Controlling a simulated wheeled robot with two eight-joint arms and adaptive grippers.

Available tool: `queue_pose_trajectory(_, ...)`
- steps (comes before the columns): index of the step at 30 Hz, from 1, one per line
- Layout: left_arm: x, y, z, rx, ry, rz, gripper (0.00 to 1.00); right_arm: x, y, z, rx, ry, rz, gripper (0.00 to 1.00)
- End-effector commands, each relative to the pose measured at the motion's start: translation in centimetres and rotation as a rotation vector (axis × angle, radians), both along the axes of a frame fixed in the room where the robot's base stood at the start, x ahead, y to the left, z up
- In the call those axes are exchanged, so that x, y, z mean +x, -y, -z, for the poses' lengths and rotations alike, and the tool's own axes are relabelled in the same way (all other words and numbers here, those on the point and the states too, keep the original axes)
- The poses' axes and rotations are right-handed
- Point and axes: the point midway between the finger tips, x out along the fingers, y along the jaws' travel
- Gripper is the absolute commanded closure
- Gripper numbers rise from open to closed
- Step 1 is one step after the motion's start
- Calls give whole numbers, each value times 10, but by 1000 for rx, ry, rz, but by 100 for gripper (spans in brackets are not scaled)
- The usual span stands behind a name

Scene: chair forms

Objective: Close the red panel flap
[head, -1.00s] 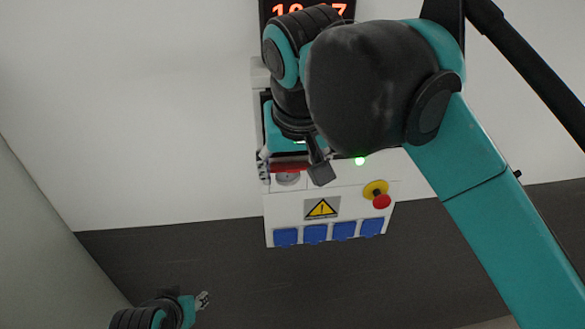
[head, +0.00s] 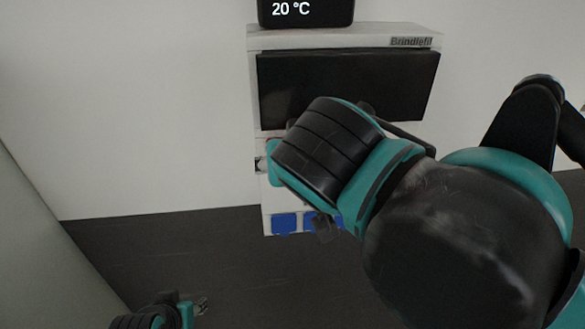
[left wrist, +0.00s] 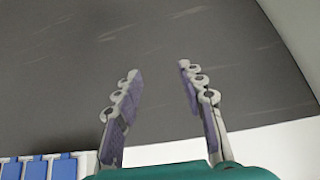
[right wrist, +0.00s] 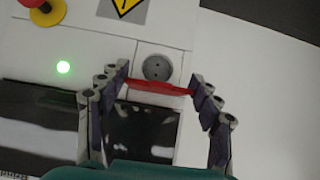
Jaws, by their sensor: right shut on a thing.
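The red panel flap (right wrist: 158,87) shows in the right wrist view as a narrow red strip, nearly edge-on, beside a round grey socket (right wrist: 157,68). My right gripper (right wrist: 161,86) is shut on it, with a finger at each end of the strip. In the head view my right arm hides the flap and most of that gripper. My left gripper (left wrist: 158,78) is open and empty in the left wrist view. In the head view the left gripper (head: 201,306) is low at the left, well away from the panel.
The white panel box (head: 350,38) hangs on the wall with a dark screen (head: 345,85) and blue sockets (head: 284,223). A red emergency button (right wrist: 46,11) and a green light (right wrist: 63,67) are close to the right gripper. Space around the left gripper is clear.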

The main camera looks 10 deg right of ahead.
Motion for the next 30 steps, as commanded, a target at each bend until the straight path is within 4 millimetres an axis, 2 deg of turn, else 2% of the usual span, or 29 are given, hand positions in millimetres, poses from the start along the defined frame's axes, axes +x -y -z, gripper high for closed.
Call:
queue_pose_trajectory(1, 0, 0, 6, 0, 0, 0, 60, 1, -1, 3, -1, 29, -6, 88)
queue_pose_trajectory(7, 0, 0, 14, 0, 0, 0, 60, 1, -1, 5, 0, 94, -4, 88)
queue_pose_trajectory(22, 0, 0, 16, 0, 0, 0, 60, 2, 0, 4, -3, 119, -3, 88)
queue_pose_trajectory(23, 0, 0, 16, 0, 0, 0, 63, 2, 0, 4, -3, 119, -3, 88)
queue_pose_trajectory(27, 4, 2, 6, 2, -9, 18, 100, 2, 0, 4, -3, 119, -4, 88)
queue_pose_trajectory(29, 11, 5, -8, 5, -22, 48, 100, 2, 0, 4, -3, 119, -4, 88)
queue_pose_trajectory(30, 16, 8, -21, 8, -35, 77, 100, 2, 0, 4, -4, 119, -3, 88)
